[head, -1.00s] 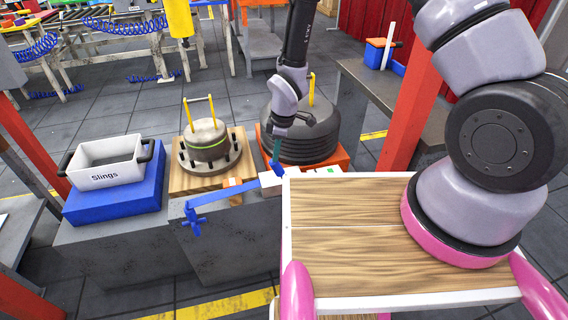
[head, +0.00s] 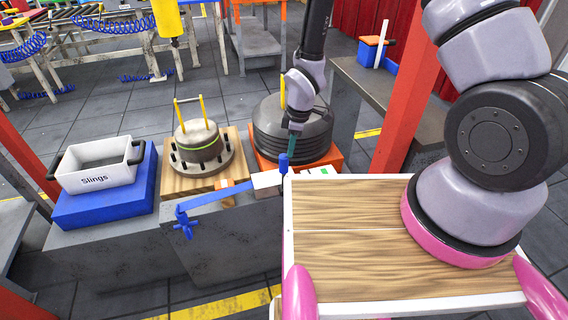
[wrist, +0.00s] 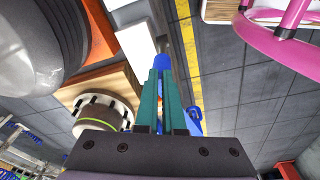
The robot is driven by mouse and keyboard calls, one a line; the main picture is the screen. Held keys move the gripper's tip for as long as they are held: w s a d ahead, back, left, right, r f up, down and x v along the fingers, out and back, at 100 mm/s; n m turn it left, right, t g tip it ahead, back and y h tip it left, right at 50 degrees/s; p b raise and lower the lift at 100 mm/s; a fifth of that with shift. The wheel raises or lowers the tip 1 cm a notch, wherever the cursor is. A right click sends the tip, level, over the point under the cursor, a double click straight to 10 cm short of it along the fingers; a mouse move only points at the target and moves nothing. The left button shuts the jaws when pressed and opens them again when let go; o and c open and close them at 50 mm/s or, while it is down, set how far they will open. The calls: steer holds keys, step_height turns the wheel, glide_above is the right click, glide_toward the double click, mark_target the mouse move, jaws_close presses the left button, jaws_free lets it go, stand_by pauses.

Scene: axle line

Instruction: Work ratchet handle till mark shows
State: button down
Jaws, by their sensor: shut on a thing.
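The blue ratchet handle (head: 215,199) is a long bar along the front of the grey bench, with a star-shaped blue knob at its left end. Its right end carries an upright blue grip (head: 283,163) beside the cart's corner. My gripper (head: 290,150) points down at this grip, its teal fingers closed on it. In the wrist view the blue grip (wrist: 162,62) shows at the tips of the fingers (wrist: 160,82). A white plate (head: 267,179) lies by the handle. I cannot make out a mark on it.
A domed part with a yellow handle (head: 199,140) sits on a wooden board. A dark ribbed part (head: 293,130) stands on an orange base behind my gripper. A white Slings box (head: 98,165) rests on a blue block at left. My wood-topped cart is close on the right.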

step_height(320, 180, up, 11)
steer(key=d, duration=0.1)
steer(key=shift+s+f, duration=0.2)
steer(key=shift+s, duration=0.15)
stand_by(0.6)
steer(key=d+r+m+t, duration=0.1)
steer(key=d+r+m, duration=0.35)
steer(key=r, duration=0.35)
steer(key=w+d+r+m+t, duration=0.1)
steer(key=d+r+m, duration=0.2)
steer(key=d+r, duration=0.35)
steer(key=d+r+m+t, duration=0.2)
steer(key=d+r+m, duration=0.1)
steer(key=r, duration=0.6)
steer(key=s+d+r+m+t, duration=0.1)
steer(key=s+d+r+m, duration=0.2)
steer(key=s+r+m, duration=0.2)
steer(key=s+d+r+m+t, duration=0.1)
steer(key=s+d+r+m, duration=0.3)
steer(key=s+r, duration=0.3)
step_height(320, 180, up, 2)
steer(key=shift+s+r+m+t, duration=0.1)
steer(key=shift+s+m+t, duration=0.3)
steer(key=shift+m, duration=0.35)
steer(key=shift+w, duration=0.15)
